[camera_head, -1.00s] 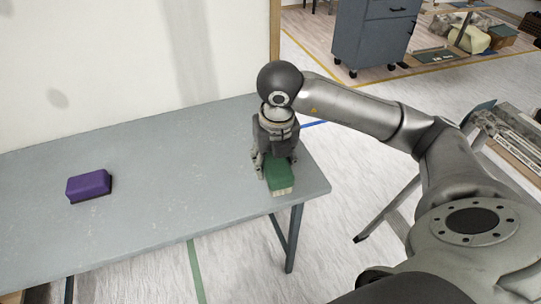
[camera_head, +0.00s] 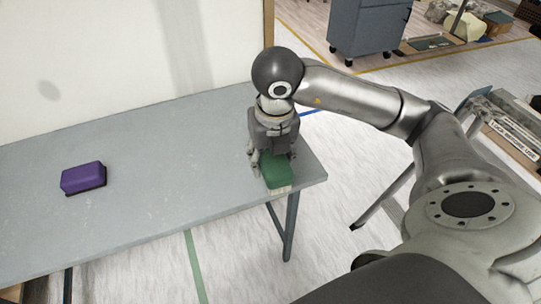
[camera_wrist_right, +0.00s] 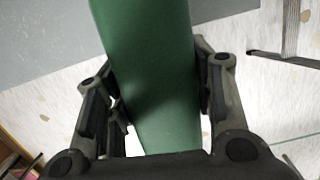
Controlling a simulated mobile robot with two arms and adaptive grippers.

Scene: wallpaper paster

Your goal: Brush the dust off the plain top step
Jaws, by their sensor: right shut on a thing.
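A green brush (camera_head: 279,172) with pale bristles is at the right end of a grey table (camera_head: 150,215). My right gripper (camera_head: 269,168) is shut on the brush from above. In the right wrist view the green brush (camera_wrist_right: 155,75) runs between the two fingers (camera_wrist_right: 160,105). The bristles show at the brush's near end, close to the table top; whether they touch it I cannot tell. A purple block (camera_head: 83,178) lies on the left part of the table. No plain step can be made out for sure. My left gripper is not in view.
A white wall (camera_head: 130,50) stands behind the table. A grey cabinet (camera_head: 365,30) is at the back right. A stand with metal parts (camera_head: 510,130) is at the right edge. The table's middle is clear, with faint pale specks.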

